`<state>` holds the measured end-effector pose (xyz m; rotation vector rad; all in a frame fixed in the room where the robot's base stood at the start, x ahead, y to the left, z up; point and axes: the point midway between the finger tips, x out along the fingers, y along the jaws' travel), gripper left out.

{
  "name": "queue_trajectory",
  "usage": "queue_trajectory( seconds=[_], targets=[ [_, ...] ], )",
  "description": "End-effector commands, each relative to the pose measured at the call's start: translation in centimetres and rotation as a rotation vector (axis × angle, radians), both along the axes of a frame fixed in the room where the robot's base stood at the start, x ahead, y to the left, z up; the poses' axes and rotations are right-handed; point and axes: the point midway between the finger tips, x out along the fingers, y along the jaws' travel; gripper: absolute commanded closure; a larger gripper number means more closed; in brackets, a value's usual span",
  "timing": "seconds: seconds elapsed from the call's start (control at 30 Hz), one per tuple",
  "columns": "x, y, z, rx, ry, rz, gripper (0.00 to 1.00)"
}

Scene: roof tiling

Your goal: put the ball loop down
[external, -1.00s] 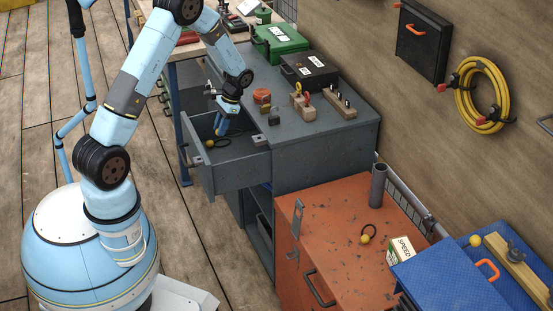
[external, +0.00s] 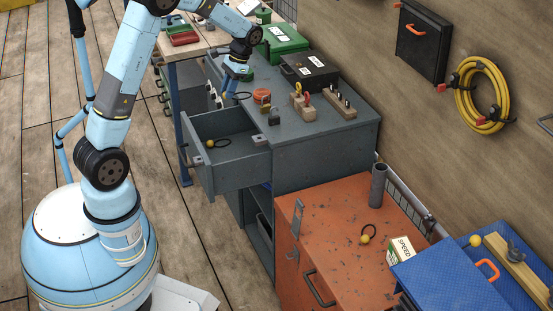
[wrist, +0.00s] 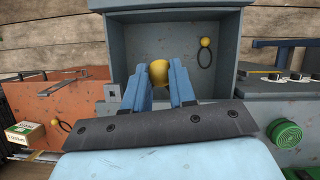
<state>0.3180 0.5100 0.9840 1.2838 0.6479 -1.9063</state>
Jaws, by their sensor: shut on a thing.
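My gripper (external: 229,95) is raised over the grey cabinet, near the back of the open drawer (external: 242,173). It is shut on a ball loop, whose yellow ball (wrist: 158,72) shows between the blue fingers in the wrist view. Part of its dark loop (external: 243,96) sticks out beside the fingertips in the external view. A second ball loop (external: 210,143) lies inside the drawer; it also shows in the wrist view (wrist: 205,42). A third ball loop (external: 365,239) lies on the orange cabinet.
The grey cabinet top (external: 325,130) holds a green case (external: 279,42), a black case (external: 308,71), an orange tape roll (external: 262,96), a padlock (external: 274,117) and wooden blocks (external: 303,106). The orange cabinet (external: 330,230) carries a grey tube (external: 378,185). Much of the drawer floor is clear.

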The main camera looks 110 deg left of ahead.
Motion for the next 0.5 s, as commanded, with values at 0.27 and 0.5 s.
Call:
queue_trajectory(
  seconds=[0.27,0.5],
  targets=[
    [8.7,-4.1,-0.1,0.01,-0.009,0.029,1.0],
    [16.6,-9.7,-0.1,0.009,-0.014,0.067,1.0]
  ],
)
